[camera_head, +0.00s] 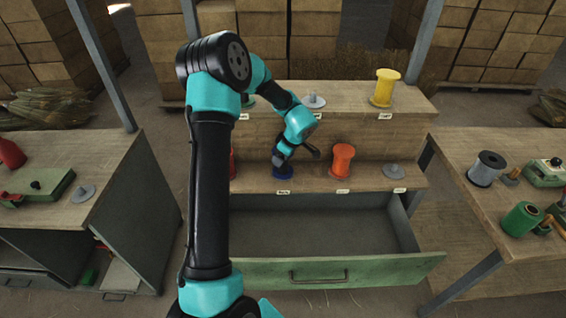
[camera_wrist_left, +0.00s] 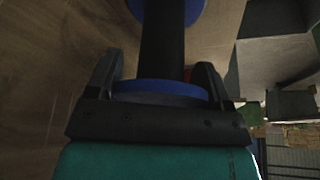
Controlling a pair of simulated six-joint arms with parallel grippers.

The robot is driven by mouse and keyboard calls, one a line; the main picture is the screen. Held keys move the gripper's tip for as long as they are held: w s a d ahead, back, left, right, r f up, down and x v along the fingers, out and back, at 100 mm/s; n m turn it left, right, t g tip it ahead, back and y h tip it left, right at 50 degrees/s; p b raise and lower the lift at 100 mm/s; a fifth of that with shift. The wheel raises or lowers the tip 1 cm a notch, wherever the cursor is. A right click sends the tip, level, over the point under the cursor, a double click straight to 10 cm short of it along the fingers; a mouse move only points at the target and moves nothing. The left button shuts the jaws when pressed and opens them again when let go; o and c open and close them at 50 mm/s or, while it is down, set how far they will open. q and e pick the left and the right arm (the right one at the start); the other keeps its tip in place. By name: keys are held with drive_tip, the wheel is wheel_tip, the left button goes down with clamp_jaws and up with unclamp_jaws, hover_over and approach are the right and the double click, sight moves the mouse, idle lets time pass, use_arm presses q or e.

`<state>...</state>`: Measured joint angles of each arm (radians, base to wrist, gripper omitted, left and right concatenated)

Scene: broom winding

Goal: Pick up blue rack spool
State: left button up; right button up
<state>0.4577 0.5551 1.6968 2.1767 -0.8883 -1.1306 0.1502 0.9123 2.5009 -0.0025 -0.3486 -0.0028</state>
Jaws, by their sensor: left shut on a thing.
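The blue spool (camera_head: 283,171) stands on the lower rack shelf (camera_head: 255,184), mostly hidden behind my left gripper (camera_head: 281,157). In the left wrist view, the spool shows a dark core (camera_wrist_left: 162,45) and blue flanges, the nearer flange (camera_wrist_left: 160,88) lying between the two fingers. My left gripper (camera_wrist_left: 160,85) is shut on this flange. I cannot tell whether the spool is clear of the shelf. My right gripper is not in view.
An orange spool (camera_head: 341,160) stands to the right on the same shelf, and a red spool (camera_head: 232,163) to the left, partly hidden. A yellow spool (camera_head: 384,87) is on the upper shelf. An open drawer (camera_head: 330,270) juts out below. Side benches hold spools and tools.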

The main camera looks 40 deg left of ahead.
use_arm(q)
drive_tip(key=c, duration=0.4)
drive_tip(key=shift+r, duration=0.1)
drive_tip(key=shift+r, duration=0.4)
wheel_tip(320, 180, up, 3)
drive_tip(key=shift+f, duration=0.1)
drive_tip(key=s+d, duration=0.3)
drive_tip(key=s+d+r, duration=0.1)
drive_tip(key=s+d, duration=0.7)
drive_tip(key=shift+s+d+r, duration=0.15)
drive_tip(key=shift+s, duration=0.05)
